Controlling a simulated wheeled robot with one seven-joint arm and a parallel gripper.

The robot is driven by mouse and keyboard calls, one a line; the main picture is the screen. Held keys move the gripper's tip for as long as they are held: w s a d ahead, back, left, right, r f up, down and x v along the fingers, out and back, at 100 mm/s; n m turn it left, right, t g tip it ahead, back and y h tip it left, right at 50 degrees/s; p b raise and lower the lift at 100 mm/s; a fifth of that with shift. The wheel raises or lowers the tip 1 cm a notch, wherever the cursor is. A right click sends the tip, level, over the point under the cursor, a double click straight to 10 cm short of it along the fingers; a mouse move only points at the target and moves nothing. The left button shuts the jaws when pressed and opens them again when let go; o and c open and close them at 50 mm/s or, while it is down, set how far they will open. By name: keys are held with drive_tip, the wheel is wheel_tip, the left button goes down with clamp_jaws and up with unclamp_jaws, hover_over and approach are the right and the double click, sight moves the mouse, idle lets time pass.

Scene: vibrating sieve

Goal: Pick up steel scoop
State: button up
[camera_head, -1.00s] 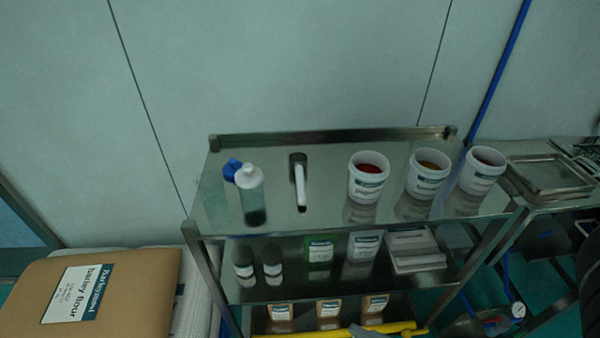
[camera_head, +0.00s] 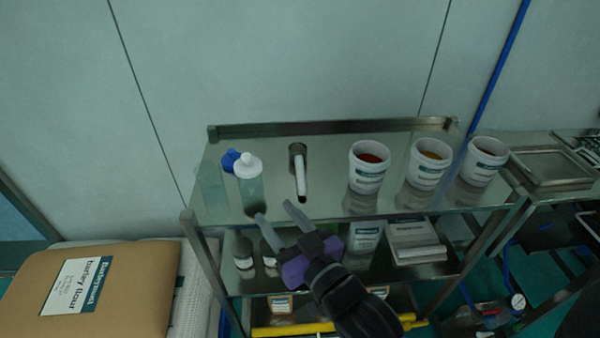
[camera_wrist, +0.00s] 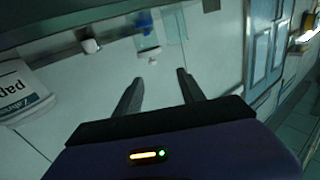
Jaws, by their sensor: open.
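The steel scoop (camera_head: 298,158) lies on the top shelf of the steel rack, its white handle pointing to the front edge. In the wrist view, what looks like the scoop's handle end (camera_wrist: 90,45) shows at upper left, beyond and left of my fingers. My gripper (camera_head: 274,211) is open and empty at the shelf's front edge, just in front of and left of the handle's end, apart from it. In the wrist view, my gripper (camera_wrist: 160,77) has nothing between its fingers.
Tubs of red (camera_head: 367,172) and orange powder (camera_head: 427,168) and another tub (camera_head: 482,165) stand right. A raised rim (camera_head: 335,127) runs along the back.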

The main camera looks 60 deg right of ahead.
sight(302, 174)
drive_tip(key=w+d+r+m+g+h, duration=0.1)
drive_tip(key=w+d+m+g+h, duration=0.4)
drive_tip(key=d, duration=0.7)
drive_tip(key=f, duration=0.1)
drive_tip(key=s+d+f+m+g+y, duration=0.1)
drive_tip(key=f, duration=0.1)
drive_tip(key=d+f+g, duration=0.1)
drive_tip(key=f, duration=0.1)
drive_tip(key=shift+s+m+y, duration=0.15)
drive_tip(key=shift+m+y, duration=0.15)
drive_tip(key=shift+y, duration=0.1)
drive_tip(key=shift+d+f, duration=0.15)
drive_tip(key=shift+d, duration=0.05)
drive_tip(key=x, duration=0.3)
drive_tip(key=p+x, duration=0.1)
drive_tip(key=x, duration=0.3)
drive_tip(key=shift+s+d, duration=0.1)
drive_tip(key=shift+d, duration=0.3)
clamp_jaws()
